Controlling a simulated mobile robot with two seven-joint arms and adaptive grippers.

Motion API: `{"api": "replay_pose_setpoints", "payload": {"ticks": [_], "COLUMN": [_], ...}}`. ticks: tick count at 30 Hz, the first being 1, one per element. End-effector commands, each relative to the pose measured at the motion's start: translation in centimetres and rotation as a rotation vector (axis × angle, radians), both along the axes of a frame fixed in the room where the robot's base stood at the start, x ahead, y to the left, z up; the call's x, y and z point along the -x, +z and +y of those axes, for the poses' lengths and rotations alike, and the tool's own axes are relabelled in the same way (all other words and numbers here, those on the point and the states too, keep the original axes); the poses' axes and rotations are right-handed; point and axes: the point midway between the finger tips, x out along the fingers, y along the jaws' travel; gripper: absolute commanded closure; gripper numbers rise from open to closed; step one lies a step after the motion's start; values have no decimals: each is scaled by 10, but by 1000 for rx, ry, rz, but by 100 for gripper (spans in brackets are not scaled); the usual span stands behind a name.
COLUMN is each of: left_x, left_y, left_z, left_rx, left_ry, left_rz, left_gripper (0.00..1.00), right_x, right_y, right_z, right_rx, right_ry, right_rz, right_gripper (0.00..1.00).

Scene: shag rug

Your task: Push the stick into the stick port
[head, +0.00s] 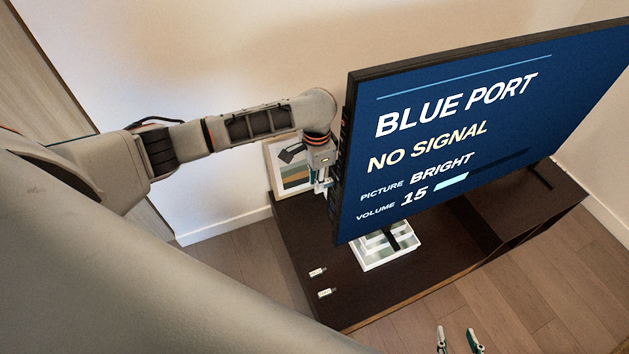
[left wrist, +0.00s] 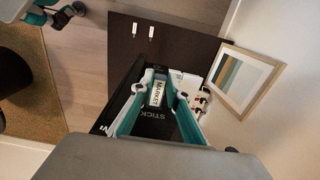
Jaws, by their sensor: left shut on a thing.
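The screen (head: 470,110) stands on a dark cabinet and reads "BLUE PORT, NO SIGNAL". My left gripper (head: 322,186) is at its left edge. In the left wrist view my left gripper (left wrist: 158,82) is shut on a white stick (left wrist: 157,94) with a label that looks like "MARKET". The stick lies over the dark screen edge, close to the printed word "STICK" (left wrist: 150,114). The stick port opening is hidden, and I cannot tell whether the stick touches it. My right gripper (head: 458,341) is open and empty at the bottom of the head view.
Two other small white sticks (head: 317,272) (head: 326,293) lie on the cabinet top (head: 350,308). A white divided tray (head: 388,258) sits under the screen. A framed picture (head: 291,178) leans against the wall.

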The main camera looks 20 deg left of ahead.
Motion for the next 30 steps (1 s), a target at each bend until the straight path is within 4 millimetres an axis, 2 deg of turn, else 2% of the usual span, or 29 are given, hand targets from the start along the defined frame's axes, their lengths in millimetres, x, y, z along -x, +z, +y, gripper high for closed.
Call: {"api": "replay_pose_setpoints", "payload": {"ticks": [2, 3, 5, 6, 15, 19, 23, 30], "left_x": [-1, -2, -2, -2, -1, -3, -3, -3], "left_y": [0, 0, 0, 0, 1, 9, 29, 78], "left_z": [-2, -2, -2, -2, -1, -1, -1, 0], "left_rx": [1, 1, 1, 1, 1, 0, 1, -2], "left_ry": [-1, -1, -1, -1, 0, 0, -2, -2], "left_rz": [-1, -1, -1, -1, -1, -3, -4, -6], "left_gripper": [95, 82, 67, 65, 65, 65, 65, 65], "right_x": [0, 0, 0, 0, 2, 1, 1, 0], "right_y": [0, 0, 0, 0, -1, -1, 0, 0], "right_z": [1, 1, 2, 2, 2, 2, 2, 2], "right_rx": [-2, -3, -5, -6, -6, -4, -5, -4], "right_ry": [-2, -2, -3, -4, -4, -3, -3, -3], "right_rz": [0, 0, 0, 0, 4, 4, 2, 1], "right_gripper": [60, 60, 60, 60, 60, 60, 60, 60]}}
